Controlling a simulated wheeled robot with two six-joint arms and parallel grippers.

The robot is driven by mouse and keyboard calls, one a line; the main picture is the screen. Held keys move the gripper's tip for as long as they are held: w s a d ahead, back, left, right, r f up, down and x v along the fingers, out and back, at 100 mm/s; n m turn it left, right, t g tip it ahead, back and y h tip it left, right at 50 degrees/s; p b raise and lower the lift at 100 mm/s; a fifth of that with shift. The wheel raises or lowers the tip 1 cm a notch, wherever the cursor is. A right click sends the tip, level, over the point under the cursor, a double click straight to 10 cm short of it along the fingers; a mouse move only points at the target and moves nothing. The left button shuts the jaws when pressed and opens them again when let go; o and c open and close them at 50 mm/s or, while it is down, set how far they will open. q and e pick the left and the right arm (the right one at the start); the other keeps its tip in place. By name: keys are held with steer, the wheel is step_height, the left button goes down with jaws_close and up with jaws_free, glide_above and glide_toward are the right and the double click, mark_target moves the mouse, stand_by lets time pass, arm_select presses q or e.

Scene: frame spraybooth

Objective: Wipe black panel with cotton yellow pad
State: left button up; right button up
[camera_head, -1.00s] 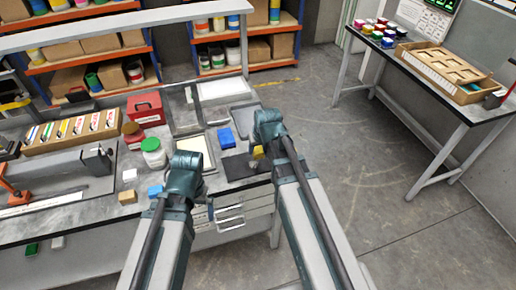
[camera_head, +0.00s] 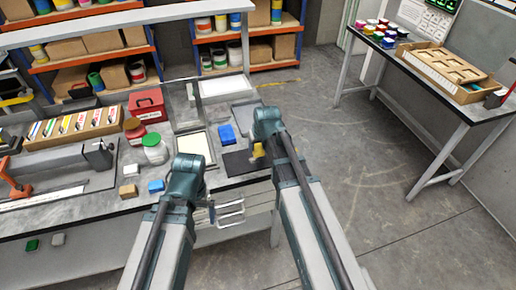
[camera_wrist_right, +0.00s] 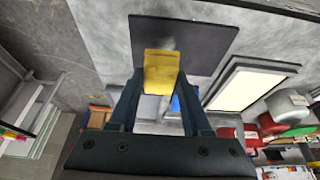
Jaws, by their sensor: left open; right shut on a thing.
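The black panel (camera_head: 237,162) is a flat dark sheet lying on the bench near its right end, partly hidden behind my right arm. It also shows in the right wrist view (camera_wrist_right: 205,42). My right gripper (camera_wrist_right: 160,82) is shut on the yellow pad (camera_wrist_right: 161,65), which overlaps one edge of the panel in that view. In the head view the yellow pad (camera_head: 258,150) shows at the panel's right side; I cannot tell whether they touch. My left gripper (camera_head: 211,212) is open and empty near the bench's front edge, its fingers partly hidden by its wrist.
A blue block (camera_head: 227,134) and a framed pale panel (camera_head: 195,149) are close to the black panel. A green-lidded jar (camera_head: 154,150), a red box (camera_head: 147,106) and small tan (camera_head: 128,191) and blue blocks (camera_head: 156,186) stand further left. Open floor (camera_head: 340,200) lies right.

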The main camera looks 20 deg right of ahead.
mark_target(256, 161)
steer(key=shift+s+f+b, duration=0.25)
steer(key=shift+f+b, duration=0.4)
steer(key=shift+f, duration=0.1)
step_height(256, 161, down, 6)
steer(key=b, duration=0.6)
steer(key=shift+w, duration=0.1)
steer(key=w, duration=0.2)
steer(key=shift+w+r+p, duration=0.2)
steer(key=shift+w+p, duration=0.1)
steer(key=shift+w, duration=0.75)
steer(key=shift+s, duration=0.3)
steer(key=shift+s+a, duration=0.1)
steer(key=shift+s, duration=1.5)
steer(key=shift+s+r+p, duration=0.2)
steer(key=shift+p, duration=0.1)
step_height(256, 161, up, 7)
steer(key=p, duration=0.7)
steer(key=shift+r, duration=0.15)
